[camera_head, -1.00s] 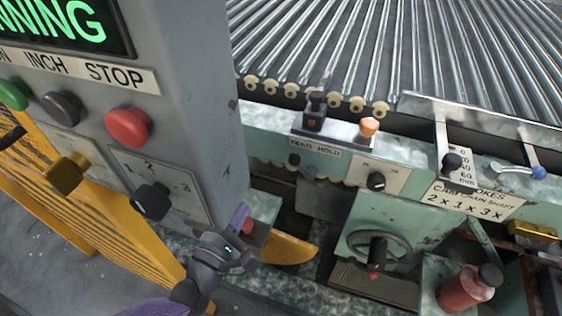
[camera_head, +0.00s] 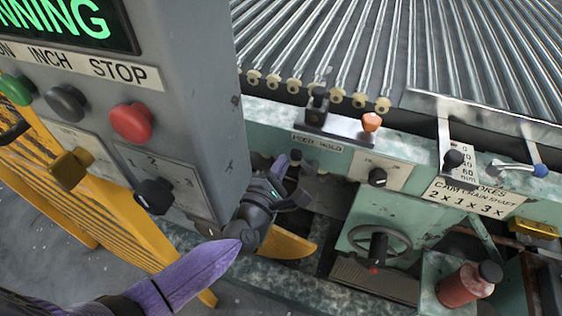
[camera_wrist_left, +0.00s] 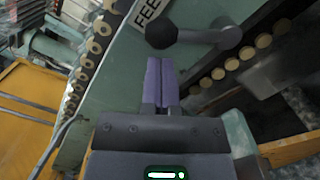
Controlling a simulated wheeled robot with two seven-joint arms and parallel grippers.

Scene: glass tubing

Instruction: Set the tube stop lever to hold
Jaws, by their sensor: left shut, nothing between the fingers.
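The tube stop lever is a small lever with a black ball knob (camera_head: 295,156) under the FEED HOLD plate (camera_head: 318,141) on the pale green machine front. Its knob points to the left, toward the FEED side. In the left wrist view, the knob (camera_wrist_left: 160,33) sits just beyond my fingertips, and its grey arm runs right to a pivot. My left gripper (camera_head: 281,165) has its purple fingers shut and empty, close beside the knob. Its fingers also show in the wrist view (camera_wrist_left: 160,72), with a small apparent gap to the knob. My right gripper is out of view.
A grey control cabinet (camera_head: 190,60) with buttons stands close at the left of my gripper. Rollers (camera_head: 380,50) lie behind; a yellow guard (camera_head: 288,244) is below.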

